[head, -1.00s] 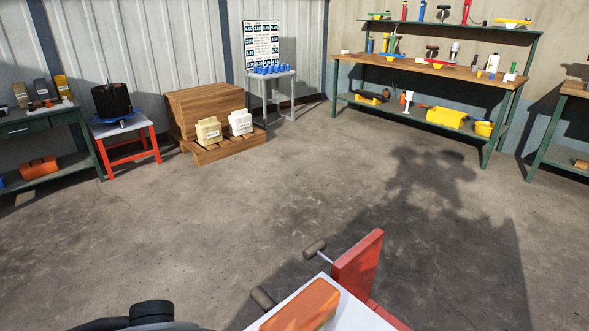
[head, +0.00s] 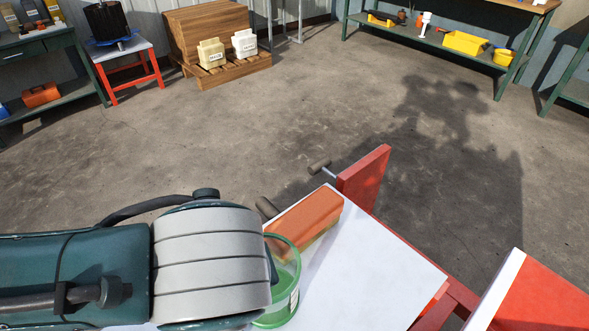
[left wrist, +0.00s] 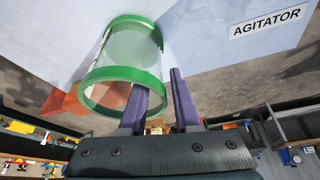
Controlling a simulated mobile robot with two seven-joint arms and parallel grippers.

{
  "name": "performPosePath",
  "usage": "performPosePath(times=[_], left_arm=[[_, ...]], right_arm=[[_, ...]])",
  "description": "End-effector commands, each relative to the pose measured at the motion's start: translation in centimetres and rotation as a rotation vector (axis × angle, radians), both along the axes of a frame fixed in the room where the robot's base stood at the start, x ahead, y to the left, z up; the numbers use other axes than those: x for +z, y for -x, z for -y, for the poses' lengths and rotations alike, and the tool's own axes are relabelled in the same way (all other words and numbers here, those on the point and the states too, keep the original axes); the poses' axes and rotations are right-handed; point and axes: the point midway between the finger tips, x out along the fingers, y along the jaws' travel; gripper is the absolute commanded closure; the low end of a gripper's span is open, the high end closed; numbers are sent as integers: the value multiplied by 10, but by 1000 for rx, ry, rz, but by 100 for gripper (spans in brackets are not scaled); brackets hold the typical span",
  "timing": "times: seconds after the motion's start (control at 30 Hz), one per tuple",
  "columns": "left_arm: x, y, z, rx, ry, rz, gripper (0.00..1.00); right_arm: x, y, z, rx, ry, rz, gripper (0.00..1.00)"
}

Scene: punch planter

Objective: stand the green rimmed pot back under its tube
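The green rimmed pot (head: 291,272) is clear-walled and shows at the white bench top's near part, partly hidden by my left arm. In the left wrist view the pot (left wrist: 130,48) lies just ahead of my left gripper (left wrist: 159,82). That gripper is open, its two purple fingers apart. One finger overlaps the pot's near green rim; the other is to the right of the pot. I cannot tell whether either finger touches it. The gripper itself is hidden in the head view. My right gripper is not in view. I cannot make out the tube.
An orange block (head: 305,220) lies on the white bench top (head: 375,270), close beside the pot. A red upright panel (head: 362,178) stands at the bench's far edge. A white AGITATOR label (left wrist: 268,21) shows in the wrist view. The floor beyond is open.

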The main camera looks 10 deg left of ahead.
Motion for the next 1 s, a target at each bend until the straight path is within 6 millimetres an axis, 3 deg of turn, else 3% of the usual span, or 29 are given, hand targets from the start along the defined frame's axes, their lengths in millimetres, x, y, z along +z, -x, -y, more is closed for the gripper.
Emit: performPosePath(times=[0.03,0.27,1.0], left_arm=[[0,0,0,0,0,0,76],[0,0,0,0,0,0,100],[4,0,0,0,1,1,100]], right_arm=[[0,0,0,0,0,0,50],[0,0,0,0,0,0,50],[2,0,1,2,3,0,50]])
